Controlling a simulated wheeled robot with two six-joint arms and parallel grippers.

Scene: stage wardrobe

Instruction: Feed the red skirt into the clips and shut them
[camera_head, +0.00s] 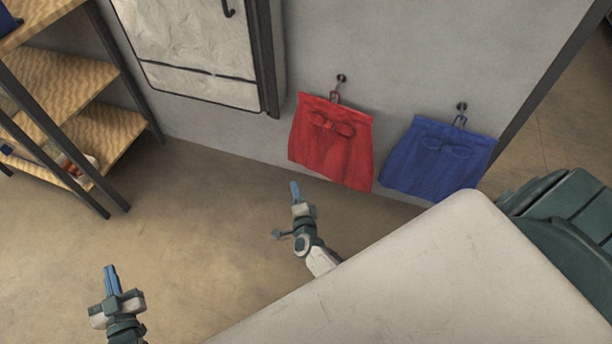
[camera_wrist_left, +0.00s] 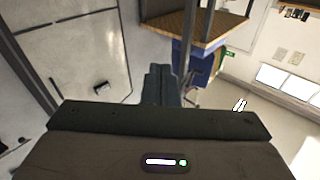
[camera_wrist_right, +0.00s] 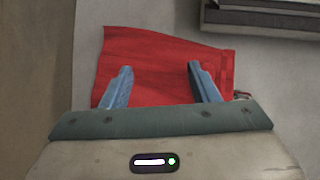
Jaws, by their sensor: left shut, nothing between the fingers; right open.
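The red skirt (camera_head: 332,142), with a bow near its top, hangs by a small metal loop from a hook (camera_head: 341,78) on the grey wall. My right gripper (camera_head: 295,188) is open and empty, short of the skirt. In the right wrist view the red skirt (camera_wrist_right: 165,62) lies beyond and between the open blue fingers (camera_wrist_right: 160,75), its loop at the right edge. My left gripper (camera_head: 110,270) is shut and empty over the floor at lower left; its closed fingers show in the left wrist view (camera_wrist_left: 159,80). I cannot make out the clips in any view.
A blue skirt (camera_head: 437,160) hangs from another hook to the right. A wooden shelf rack (camera_head: 85,140) stands at the left, and a pale framed panel (camera_head: 190,45) is on the wall. A large white surface (camera_head: 430,280) fills the lower right. Open floor lies between.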

